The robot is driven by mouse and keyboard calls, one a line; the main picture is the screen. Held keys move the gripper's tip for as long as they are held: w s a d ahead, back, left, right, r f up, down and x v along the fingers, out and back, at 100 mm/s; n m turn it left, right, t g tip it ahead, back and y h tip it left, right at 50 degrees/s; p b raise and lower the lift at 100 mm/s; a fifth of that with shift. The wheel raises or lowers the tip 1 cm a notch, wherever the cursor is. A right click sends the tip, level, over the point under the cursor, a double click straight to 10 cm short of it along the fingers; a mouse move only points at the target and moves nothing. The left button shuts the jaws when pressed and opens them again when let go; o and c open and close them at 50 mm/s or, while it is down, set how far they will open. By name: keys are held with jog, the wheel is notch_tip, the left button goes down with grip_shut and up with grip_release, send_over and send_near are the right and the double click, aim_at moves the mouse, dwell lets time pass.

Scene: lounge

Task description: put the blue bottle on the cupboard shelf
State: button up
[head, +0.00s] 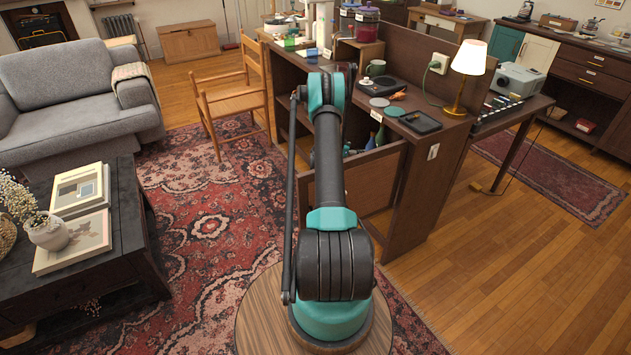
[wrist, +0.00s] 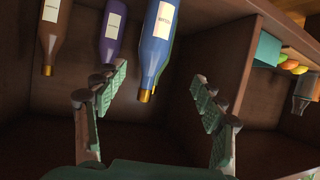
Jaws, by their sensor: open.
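The blue bottle (wrist: 157,40) has a white label and a gold cap and appears cap-down in the tilted wrist view. My gripper (wrist: 158,88) is open and empty, with one finger on each side of the picture gap. The bottle's gold cap shows in that gap, ahead of the fingers; contact cannot be seen. The dark wooden cupboard (head: 408,205) stands ahead in the head view, with small bottles inside its open part. Its inner divider (wrist: 222,55) shows right of the blue bottle in the wrist view. My arm hides the gripper in the head view.
A purple bottle (wrist: 112,32) and a brown bottle (wrist: 52,35) are left of the blue one. A grey bottle (wrist: 305,95) and a teal box (wrist: 266,50) are beyond the divider. A lamp (head: 468,62) and black tray (head: 419,122) stand on the cupboard top.

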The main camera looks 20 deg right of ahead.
jog(key=s+a+r+n+y, duration=0.2)
jog(key=a+r+n+y, duration=0.1)
jog(key=a+r, duration=0.95)
jog(key=s+a+r+n+y, duration=0.3)
jog(key=s+a+r, duration=0.6)
jog(key=a, duration=0.5)
jog(key=s+a+n+y, duration=0.3)
jog(key=s+a, duration=0.8)
jog(key=s, duration=0.4)
jog(key=s+a+n+y, duration=0.3)
jog(key=s+a+n, duration=0.2)
jog(key=s+a, duration=0.6)
jog(key=s, duration=0.4)
jog(key=shift+s+a+r, duration=0.2)
jog(key=shift+s+a, duration=0.05)
jog(key=shift+a, duration=0.15)
jog(key=shift+d, duration=0.15)
